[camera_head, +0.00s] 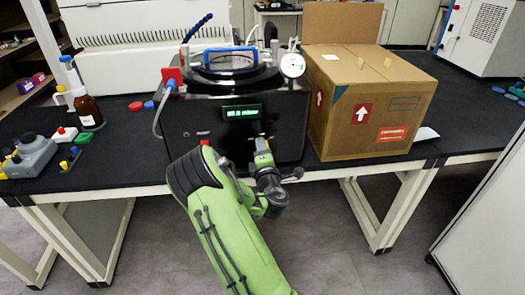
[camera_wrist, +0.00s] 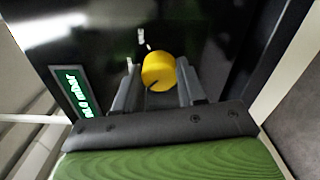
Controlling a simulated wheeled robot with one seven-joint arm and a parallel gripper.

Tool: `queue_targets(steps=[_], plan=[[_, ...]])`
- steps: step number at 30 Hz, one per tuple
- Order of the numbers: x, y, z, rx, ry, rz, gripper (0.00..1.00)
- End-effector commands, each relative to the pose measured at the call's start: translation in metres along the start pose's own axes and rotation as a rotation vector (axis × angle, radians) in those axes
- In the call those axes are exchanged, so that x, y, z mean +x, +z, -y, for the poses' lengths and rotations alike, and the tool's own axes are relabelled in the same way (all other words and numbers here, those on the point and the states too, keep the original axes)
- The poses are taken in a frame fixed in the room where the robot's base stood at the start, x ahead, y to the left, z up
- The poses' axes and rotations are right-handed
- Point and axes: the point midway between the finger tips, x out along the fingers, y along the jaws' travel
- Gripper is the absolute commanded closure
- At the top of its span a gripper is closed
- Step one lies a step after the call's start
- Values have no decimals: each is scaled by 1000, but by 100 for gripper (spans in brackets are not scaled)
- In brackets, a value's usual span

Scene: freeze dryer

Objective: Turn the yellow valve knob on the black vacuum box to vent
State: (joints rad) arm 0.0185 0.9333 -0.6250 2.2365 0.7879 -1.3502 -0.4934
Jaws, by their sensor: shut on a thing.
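The black vacuum box (camera_head: 230,122) stands on the bench in the middle of the head view, with a lit green display (camera_head: 243,112) on its front. The display also shows at the left of the wrist view (camera_wrist: 70,92). My gripper (camera_wrist: 157,88) is shut on the knob, one finger on each side. In the head view my gripper (camera_head: 262,150) is at the front of the box, right of centre, and mostly hides the knob.
A cardboard box (camera_head: 345,120) stands close to the right of the vacuum box. A round gauge (camera_head: 292,65), a red block (camera_head: 172,77) and a lid with a blue handle (camera_head: 231,58) are on top. A brown bottle (camera_head: 88,112) stands at the left.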

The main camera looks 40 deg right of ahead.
Motion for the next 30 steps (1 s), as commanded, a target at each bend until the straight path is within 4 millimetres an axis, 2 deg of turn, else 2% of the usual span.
queue_targets(steps=[12,30], plan=[[0,-2,2,-231,-3,-4,91],[-1,-2,3,-282,-4,-4,91]])
